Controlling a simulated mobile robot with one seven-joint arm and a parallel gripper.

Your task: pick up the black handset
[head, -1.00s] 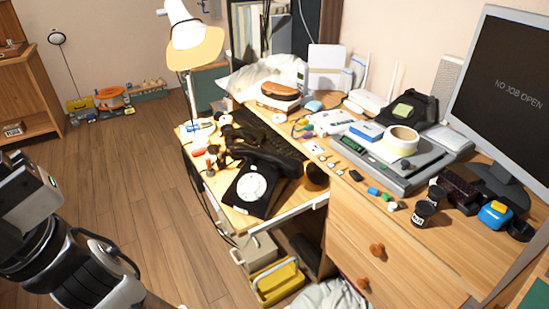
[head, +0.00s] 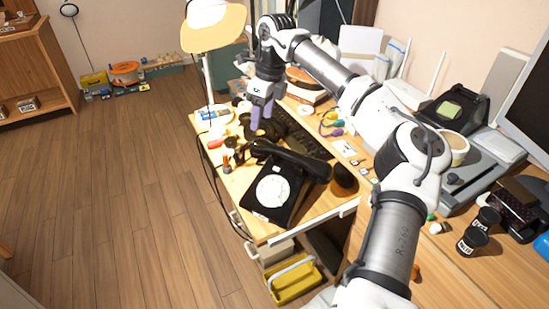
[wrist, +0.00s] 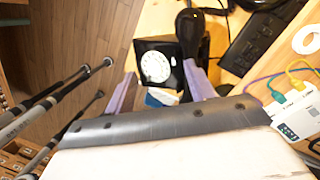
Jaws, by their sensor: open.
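The black handset (head: 290,156) lies across the back of a black dial phone (head: 288,205) with a white dial, on the wooden desk. In the wrist view, the handset (wrist: 190,32) runs along the right side of the phone (wrist: 144,47). My gripper (head: 261,116) points down over the desk, behind and left of the handset in the head view. Its purple fingers (wrist: 158,88) are apart in the wrist view, with nothing held between them. The handset's lower end is close to the right finger in that view; I cannot tell the height gap.
A black keyboard (head: 305,138) lies beside the phone. Small clutter and a lamp (head: 214,26) stand at the desk's left side.

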